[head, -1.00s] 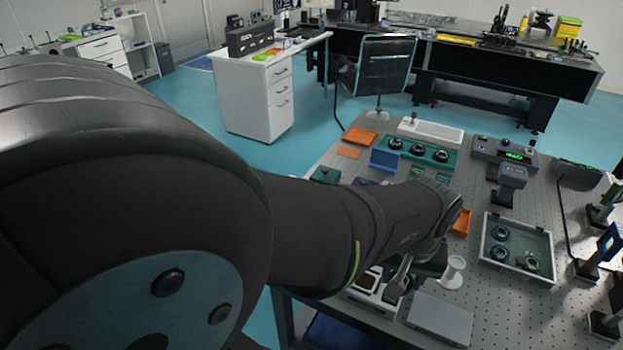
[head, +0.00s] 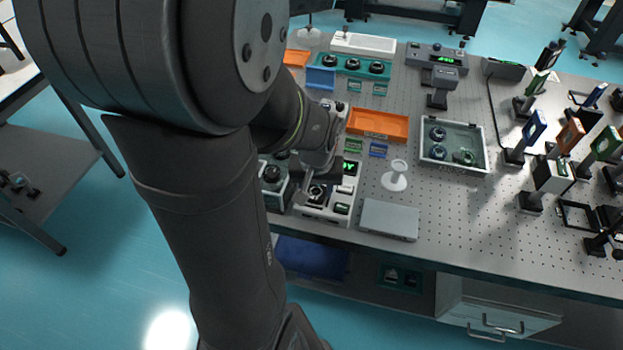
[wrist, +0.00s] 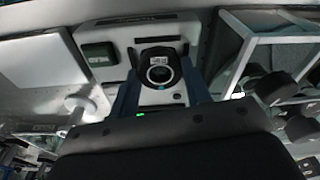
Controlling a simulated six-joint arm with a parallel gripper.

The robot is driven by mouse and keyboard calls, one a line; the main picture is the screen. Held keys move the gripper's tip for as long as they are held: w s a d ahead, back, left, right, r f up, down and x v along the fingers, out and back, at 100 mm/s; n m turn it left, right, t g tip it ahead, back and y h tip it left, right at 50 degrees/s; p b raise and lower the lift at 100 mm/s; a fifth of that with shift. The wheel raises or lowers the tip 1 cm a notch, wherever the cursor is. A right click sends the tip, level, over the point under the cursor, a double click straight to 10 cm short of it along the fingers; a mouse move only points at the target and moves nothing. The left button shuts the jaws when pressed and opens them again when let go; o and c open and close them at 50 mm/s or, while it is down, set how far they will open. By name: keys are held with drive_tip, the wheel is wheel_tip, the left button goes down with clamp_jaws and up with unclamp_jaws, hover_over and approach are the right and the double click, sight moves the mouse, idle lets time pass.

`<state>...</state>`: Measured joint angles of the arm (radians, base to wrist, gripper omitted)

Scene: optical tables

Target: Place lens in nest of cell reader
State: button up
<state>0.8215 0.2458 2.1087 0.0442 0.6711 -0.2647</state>
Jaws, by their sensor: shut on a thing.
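A dark round lens (wrist: 160,70) with a pale label and a clear centre sits between the two blue-grey fingers of my gripper (wrist: 160,84) in the wrist view. My gripper is shut on it. In the head view my gripper (head: 312,192) is over the white cell reader (head: 338,218), at the bench's near edge. The reader also shows in the wrist view (wrist: 194,38), behind the lens, with a dark square block (wrist: 98,55) on it. The nest is hidden by the lens and fingers. I cannot tell whether the lens touches the reader.
A grey flat box (head: 388,220) and a white pedestal (head: 395,178) stand right of the reader. An orange tray (head: 380,124) and an open tray with several lenses (head: 425,160) lie farther back. Mounted optics crowd the right.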

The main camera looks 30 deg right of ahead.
sight(316, 197)
drive_tip(key=o, duration=1)
drive_tip(key=shift+f, duration=0.15)
wheel_tip(316, 197, up, 12)
drive_tip(key=s, duration=0.1)
drive_tip(key=shift+s+a, duration=0.15)
drive_tip(key=shift+a, duration=0.25)
drive_tip(key=f, duration=0.8)
drive_tip(key=w+f, duration=0.1)
drive_tip(key=f, duration=0.3)
drive_tip(key=shift+w+d, duration=0.1)
drive_tip(key=shift+d, duration=0.3)
drive_tip(key=shift+r, duration=0.95)
